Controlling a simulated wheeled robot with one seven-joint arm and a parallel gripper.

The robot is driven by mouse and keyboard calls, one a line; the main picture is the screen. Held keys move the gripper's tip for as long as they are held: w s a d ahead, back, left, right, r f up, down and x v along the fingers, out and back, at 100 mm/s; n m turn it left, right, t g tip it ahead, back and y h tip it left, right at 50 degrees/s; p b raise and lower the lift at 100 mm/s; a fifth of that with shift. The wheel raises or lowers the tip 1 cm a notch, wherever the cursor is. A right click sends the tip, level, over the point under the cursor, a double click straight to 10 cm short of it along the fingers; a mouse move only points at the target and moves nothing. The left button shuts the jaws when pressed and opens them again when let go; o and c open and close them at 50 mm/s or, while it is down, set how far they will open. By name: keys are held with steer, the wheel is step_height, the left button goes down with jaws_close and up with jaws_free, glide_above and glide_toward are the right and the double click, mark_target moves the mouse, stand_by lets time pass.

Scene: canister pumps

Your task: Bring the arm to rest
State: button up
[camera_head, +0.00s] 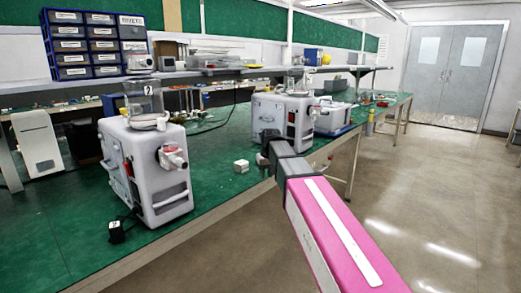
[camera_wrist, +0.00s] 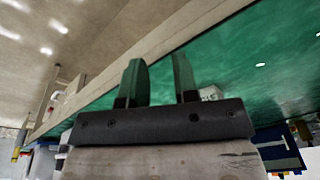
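My gripper (camera_head: 266,146) reaches out over the front edge of the green bench (camera_head: 60,235), at the end of my pink arm. In the wrist view its two fingers (camera_wrist: 159,80) stand apart with nothing between them. A white canister pump (camera_head: 150,180) with a clear jar on top stands on the bench at left. A second white pump (camera_head: 285,118) stands farther back, just beyond my gripper. A small white block (camera_head: 241,166) lies on the bench left of my gripper. A white labelled thing also shows beside the right finger in the wrist view (camera_wrist: 211,93).
A black plug-like piece (camera_head: 116,231) lies near the left pump. A blue drawer rack (camera_head: 97,45) stands on the shelf behind. A blue-based device (camera_head: 330,118) is right of the far pump. The floor (camera_head: 440,190) at right is open, toward grey double doors (camera_head: 455,65).

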steer(key=s+d+f+m, duration=0.1)
steer(key=s+d+f, duration=0.4)
steer(key=s+f, duration=0.2)
steer(key=s+d+f+m+g, duration=0.1)
steer(key=s+d+f, duration=0.5)
steer(key=s+f, duration=0.2)
steer(key=s+d+f+m+h, duration=0.1)
steer(key=s+d+f, duration=0.4)
steer(key=f, duration=0.5)
steer(key=shift+s+d+f+m+g, duration=0.25)
steer(key=shift+s+m, duration=0.25)
steer(key=shift+s, duration=0.75)
